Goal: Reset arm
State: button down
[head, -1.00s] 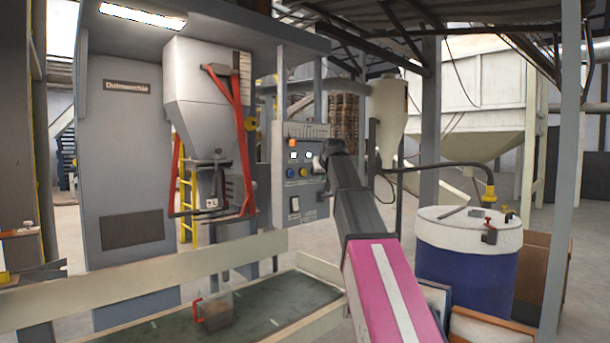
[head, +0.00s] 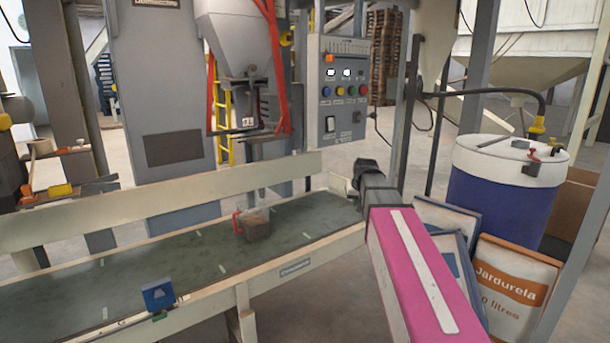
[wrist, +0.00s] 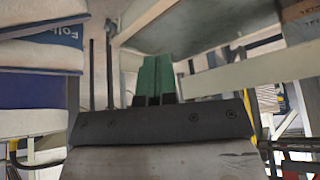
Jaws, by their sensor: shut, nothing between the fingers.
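My arm (head: 425,270), pink with a white stripe, reaches up from the lower right in the head view. Its dark far end (head: 368,174) is by the right end of the conveyor, in front of and below the control panel (head: 341,88). The fingertips cannot be made out there. In the wrist view my gripper (wrist: 157,76) shows its green fingers together, shut and empty.
A clear jug with a red handle (head: 254,224) stands on the conveyor belt (head: 185,262). A blue box (head: 158,295) is at its front edge. Printed sacks (head: 512,285) and a blue drum (head: 500,195) stand right of my arm.

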jog(key=s+f+g, duration=0.5)
jog(key=s+f, duration=1.9)
jog(key=f, duration=0.1)
jog(key=shift+a+f, duration=0.25)
jog(key=shift+f, duration=0.1)
jog(key=shift+s, duration=0.1)
dwell(1.2)
